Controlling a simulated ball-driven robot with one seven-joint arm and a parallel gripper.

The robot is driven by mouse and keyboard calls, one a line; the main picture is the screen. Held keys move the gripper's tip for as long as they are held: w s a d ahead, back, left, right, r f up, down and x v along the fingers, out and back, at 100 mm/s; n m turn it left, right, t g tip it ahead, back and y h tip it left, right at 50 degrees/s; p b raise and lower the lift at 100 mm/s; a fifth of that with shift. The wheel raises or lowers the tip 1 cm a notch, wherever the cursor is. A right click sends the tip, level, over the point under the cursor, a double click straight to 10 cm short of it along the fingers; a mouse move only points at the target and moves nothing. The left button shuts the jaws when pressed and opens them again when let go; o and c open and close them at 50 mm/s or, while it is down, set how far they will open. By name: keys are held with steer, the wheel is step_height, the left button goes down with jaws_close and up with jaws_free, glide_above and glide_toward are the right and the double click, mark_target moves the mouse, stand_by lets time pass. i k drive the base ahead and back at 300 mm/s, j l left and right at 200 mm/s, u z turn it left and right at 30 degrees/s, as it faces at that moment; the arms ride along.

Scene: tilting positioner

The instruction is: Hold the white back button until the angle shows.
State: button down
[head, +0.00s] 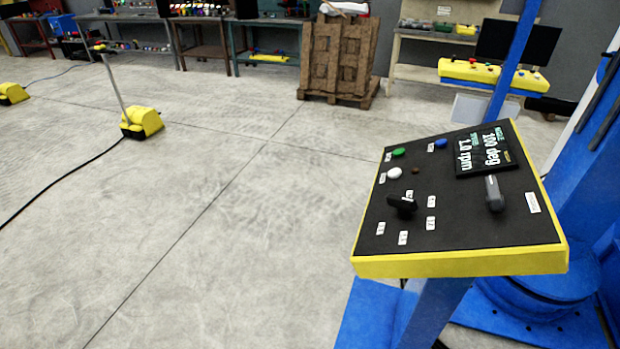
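The control panel (470,225) is a black sloped face with a yellow rim, on a blue post at the right. The white button (394,173) sits near the panel's left edge, below a green button (398,153). A blue button (441,143) is to the right of the green one. The display (484,150) is turned sideways and reads 100 deg and 1.0 rpm. Nothing touches the white button. My gripper is not in the head view.
A black rotary knob (402,205) and a grey lever (494,194) stand up from the panel. Blue machine structure fills the right side. Yellow foot pedals (141,122) with a black cable lie on the left floor. Open concrete floor lies left of the panel.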

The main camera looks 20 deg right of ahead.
mark_target(394, 173)
steer(key=u, duration=0.7)
steer(key=i+u, duration=0.1)
steer(key=u, duration=1.3)
steer(key=i+u, duration=0.1)
steer(key=u, duration=1.3)
steer(key=l+u, duration=0.1)
steer(key=u, duration=0.6)
steer(key=l+u, duration=0.1)
steer(key=u, duration=1.35)
steer(key=k+l, duration=0.25)
steer(key=k, duration=0.2)
steer(key=k+z, duration=0.1)
steer(key=z, duration=0.3)
steer(key=k+z, duration=0.1)
steer(key=z, duration=0.3)
steer(key=k+l+z, duration=0.1)
steer(key=z, duration=0.8)
steer(key=l+z, duration=0.1)
steer(key=z, duration=0.4)
steer(key=k+z, duration=0.1)
steer(key=z, duration=0.35)
steer(key=l+z, duration=0.1)
steer(key=z, duration=0.9)
steer(key=l+z, duration=0.1)
steer(key=z, duration=0.4)
